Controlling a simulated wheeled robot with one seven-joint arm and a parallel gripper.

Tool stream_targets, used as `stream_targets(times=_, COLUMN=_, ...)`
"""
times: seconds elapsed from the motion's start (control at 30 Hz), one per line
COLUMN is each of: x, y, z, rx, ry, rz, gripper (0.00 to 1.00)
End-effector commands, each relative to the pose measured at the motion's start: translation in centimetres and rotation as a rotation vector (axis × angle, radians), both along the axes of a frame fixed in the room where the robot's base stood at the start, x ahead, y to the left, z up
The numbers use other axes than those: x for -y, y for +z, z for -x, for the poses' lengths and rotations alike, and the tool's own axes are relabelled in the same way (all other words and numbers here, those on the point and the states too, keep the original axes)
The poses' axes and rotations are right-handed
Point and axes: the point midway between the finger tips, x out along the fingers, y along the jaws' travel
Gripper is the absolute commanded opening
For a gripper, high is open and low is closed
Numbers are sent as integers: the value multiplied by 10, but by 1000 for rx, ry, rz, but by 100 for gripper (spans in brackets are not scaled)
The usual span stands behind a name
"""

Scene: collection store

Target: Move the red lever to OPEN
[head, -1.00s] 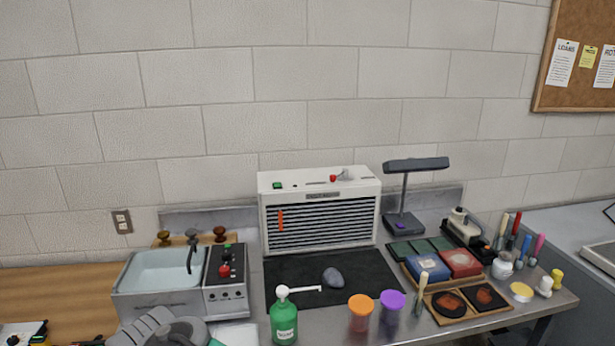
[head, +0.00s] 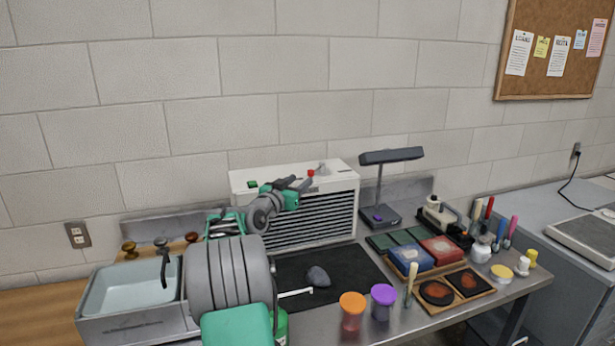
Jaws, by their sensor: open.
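A white slatted unit (head: 335,205) stands at the back of the bench against the wall. A small red knob (head: 311,172), which looks like the red lever's tip, stands on its top beside a grey fitting (head: 321,169). Any OPEN marking is too small to read. My gripper (head: 304,183) is open, with dark fingers pointing right, over the unit's top front edge. Its fingertips are just in front of and below the red knob in the picture; I cannot tell whether they touch it. My arm covers the unit's left front.
A dark mat (head: 350,278) with a grey stone (head: 318,276) lies before the unit. A lamp (head: 390,157) stands close on the right. Orange-lidded (head: 352,304) and purple-lidded (head: 383,296) jars stand in front. A sink (head: 130,292) is at left, partly behind my arm.

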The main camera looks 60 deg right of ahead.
Motion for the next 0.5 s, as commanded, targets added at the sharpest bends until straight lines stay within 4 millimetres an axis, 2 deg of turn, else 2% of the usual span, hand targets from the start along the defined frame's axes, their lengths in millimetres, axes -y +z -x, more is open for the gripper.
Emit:
stream_targets(times=0.3, x=57, y=3, z=-1, rx=0, ry=3, rz=-4, gripper=43)
stream_targets(times=0.5, x=69, y=1, z=-2, rx=0, ry=5, rz=-4, gripper=43)
